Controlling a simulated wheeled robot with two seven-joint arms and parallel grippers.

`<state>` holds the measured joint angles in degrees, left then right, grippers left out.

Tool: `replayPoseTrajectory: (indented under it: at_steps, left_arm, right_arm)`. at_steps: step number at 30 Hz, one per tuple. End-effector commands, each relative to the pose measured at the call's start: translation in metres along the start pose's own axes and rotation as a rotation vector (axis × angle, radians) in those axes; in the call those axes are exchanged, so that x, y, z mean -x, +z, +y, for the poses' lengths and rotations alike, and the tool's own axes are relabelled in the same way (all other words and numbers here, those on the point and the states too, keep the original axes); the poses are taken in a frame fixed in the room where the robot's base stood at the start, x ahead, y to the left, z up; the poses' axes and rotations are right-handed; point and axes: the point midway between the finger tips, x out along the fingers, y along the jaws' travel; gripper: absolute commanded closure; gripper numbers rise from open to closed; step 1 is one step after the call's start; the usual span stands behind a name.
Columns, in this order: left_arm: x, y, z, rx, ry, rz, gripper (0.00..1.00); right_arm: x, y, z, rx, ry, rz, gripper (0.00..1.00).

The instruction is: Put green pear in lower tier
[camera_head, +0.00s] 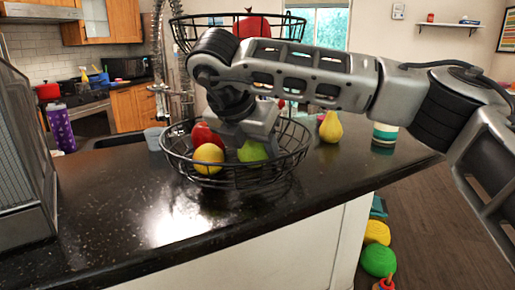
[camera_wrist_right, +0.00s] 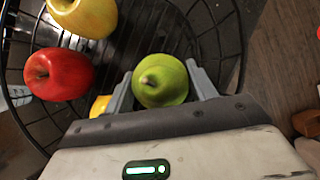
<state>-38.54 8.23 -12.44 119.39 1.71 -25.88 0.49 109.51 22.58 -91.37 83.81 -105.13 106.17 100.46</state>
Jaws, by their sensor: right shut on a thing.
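The green pear (camera_wrist_right: 160,82) is between the fingers of my right gripper (camera_wrist_right: 162,90) in the right wrist view, its stem end facing the camera. In the head view the green pear (camera_head: 252,151) is low inside the lower tier (camera_head: 236,182) of a black wire basket stand, partly hidden by my right gripper (camera_head: 254,140). My right gripper is shut on it. I cannot tell whether the pear touches the basket floor. A red apple (camera_head: 207,137) and a yellow fruit (camera_head: 208,157) lie in the lower tier to the left. My left gripper is not in view.
The upper tier (camera_head: 292,27) holds a red fruit (camera_head: 250,26) above my arm. A yellow pear (camera_head: 331,127) and a white-and-green jar (camera_head: 385,133) stand on the dark counter to the right. A dark mesh-sided object (camera_head: 22,150) stands at the left. The front counter (camera_head: 130,215) is clear.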

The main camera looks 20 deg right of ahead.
Motion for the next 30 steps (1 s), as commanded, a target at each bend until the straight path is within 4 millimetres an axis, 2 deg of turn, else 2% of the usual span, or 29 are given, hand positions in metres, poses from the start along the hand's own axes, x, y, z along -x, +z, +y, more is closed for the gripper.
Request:
replayPoseTrajectory:
  at_steps: [5,16,17,18,19,30]
  left_arm:
    - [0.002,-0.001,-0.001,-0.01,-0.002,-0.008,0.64]
    - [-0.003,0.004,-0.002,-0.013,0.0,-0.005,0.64]
    - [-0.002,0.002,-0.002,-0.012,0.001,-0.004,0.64]
    - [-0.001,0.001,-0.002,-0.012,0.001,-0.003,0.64]
    - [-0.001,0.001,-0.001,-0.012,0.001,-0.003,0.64]
    - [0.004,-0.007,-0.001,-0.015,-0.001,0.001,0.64]
  right_arm:
    - [-0.017,0.004,0.0,0.0,0.0,0.0,0.73]
    - [-0.023,0.001,0.0,0.0,0.002,0.0,0.73]
    - [-0.022,0.001,0.0,0.0,0.001,0.0,0.38]
    - [-0.021,0.002,0.0,0.0,0.001,0.001,0.27]
    - [-0.021,0.002,0.0,0.0,0.001,0.001,0.22]
    - [-0.015,0.005,0.0,0.001,0.001,0.0,0.22]
